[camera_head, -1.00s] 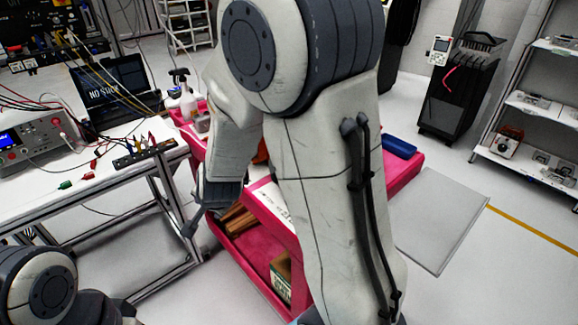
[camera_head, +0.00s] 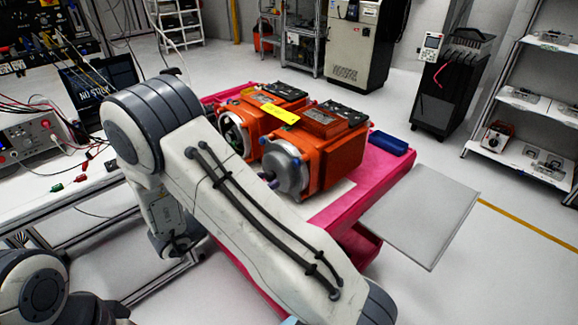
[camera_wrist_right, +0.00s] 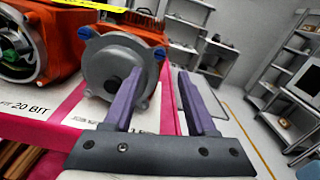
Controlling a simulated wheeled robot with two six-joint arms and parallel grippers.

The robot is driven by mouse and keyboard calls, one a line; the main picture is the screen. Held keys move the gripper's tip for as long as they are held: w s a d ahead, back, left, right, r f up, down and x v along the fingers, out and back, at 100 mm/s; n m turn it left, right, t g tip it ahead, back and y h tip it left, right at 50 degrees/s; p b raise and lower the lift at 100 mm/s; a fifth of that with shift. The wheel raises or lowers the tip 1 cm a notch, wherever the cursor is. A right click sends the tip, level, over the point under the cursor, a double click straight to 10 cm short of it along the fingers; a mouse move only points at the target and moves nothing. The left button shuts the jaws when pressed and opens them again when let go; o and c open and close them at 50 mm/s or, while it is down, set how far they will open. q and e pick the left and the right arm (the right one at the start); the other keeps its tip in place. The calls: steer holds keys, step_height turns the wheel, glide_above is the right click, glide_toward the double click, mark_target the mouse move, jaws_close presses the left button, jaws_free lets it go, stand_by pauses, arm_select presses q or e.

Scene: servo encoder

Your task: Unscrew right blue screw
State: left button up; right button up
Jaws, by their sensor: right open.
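Two orange servo motors stand on the pink cart, the nearer one (camera_head: 335,150) with a round grey encoder plate (camera_head: 284,172) on its front. In the right wrist view this grey plate (camera_wrist_right: 115,62) carries a blue screw on its left (camera_wrist_right: 84,32) and the right blue screw (camera_wrist_right: 160,54) on its right edge. My right gripper (camera_wrist_right: 158,75) is open, with its two purple fingers apart and nothing between them. Its tips are below and in front of the right blue screw, apart from it. In the head view my forearm hides most of this gripper. My left gripper is out of view.
The pink cart (camera_head: 385,178) has a blue tray (camera_head: 388,143) at its right edge. The farther motor (camera_head: 262,118) is close beside the nearer one. A workbench with a laptop (camera_head: 100,88) is on the left. Open floor lies to the right.

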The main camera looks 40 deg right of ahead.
mark_target(295, 164)
steer(key=d+p, duration=0.1)
steer(key=d, duration=0.4)
steer(key=d+p, duration=0.1)
steer(key=d, duration=0.2)
steer(key=shift+w+d+r+p, duration=0.1)
steer(key=shift+w+d+p, duration=0.1)
steer(key=shift+w+p, duration=0.1)
steer(key=shift+d, duration=0.3)
jaws_close()
